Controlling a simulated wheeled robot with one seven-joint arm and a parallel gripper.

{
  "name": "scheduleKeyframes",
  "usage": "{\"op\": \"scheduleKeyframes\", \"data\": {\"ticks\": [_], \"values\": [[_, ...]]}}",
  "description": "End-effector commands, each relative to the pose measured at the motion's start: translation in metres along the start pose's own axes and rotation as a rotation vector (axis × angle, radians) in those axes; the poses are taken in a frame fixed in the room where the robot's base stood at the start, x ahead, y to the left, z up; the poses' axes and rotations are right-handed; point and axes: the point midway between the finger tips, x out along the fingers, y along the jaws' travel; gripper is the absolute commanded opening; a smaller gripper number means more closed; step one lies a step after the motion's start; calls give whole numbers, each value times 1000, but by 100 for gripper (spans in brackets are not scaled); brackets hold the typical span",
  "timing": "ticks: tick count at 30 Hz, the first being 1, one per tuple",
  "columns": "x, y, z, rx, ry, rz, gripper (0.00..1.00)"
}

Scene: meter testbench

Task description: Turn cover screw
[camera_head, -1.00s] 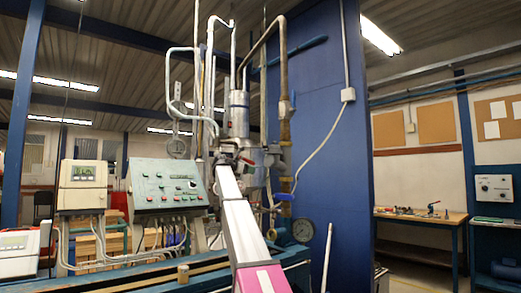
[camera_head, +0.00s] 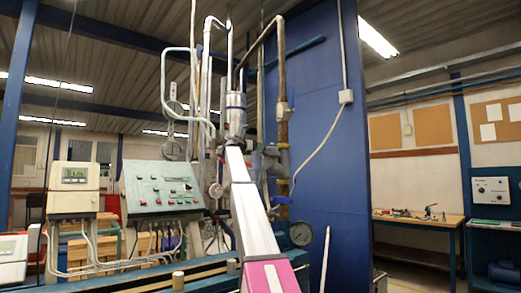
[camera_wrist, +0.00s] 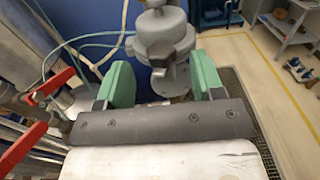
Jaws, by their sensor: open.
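My gripper (camera_wrist: 161,82) shows in the wrist view with two green finger pads spread apart. Beyond and between them is a grey round metal fitting (camera_wrist: 162,36) with a flange and a dark square lug (camera_wrist: 175,50). A gap shows between each pad and the fitting. I cannot tell which part is the cover screw.
Red valve handles (camera_wrist: 48,102) and pipes stand close on the left in the wrist view. The floor (camera_wrist: 250,75) is open on the right. In the head view a green control panel (camera_head: 163,188) stands left of my arm and a blue wall panel (camera_head: 335,150) right.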

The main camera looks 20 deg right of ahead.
Motion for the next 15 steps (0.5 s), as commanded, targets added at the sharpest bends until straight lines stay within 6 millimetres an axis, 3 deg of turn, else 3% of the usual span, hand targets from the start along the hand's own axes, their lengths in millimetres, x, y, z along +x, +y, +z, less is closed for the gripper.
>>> {"op": "scheduleKeyframes", "data": {"ticks": [6,15], "values": [[27,0,0,0,0,-1,62],[30,0,0,0,0,0,62]]}}
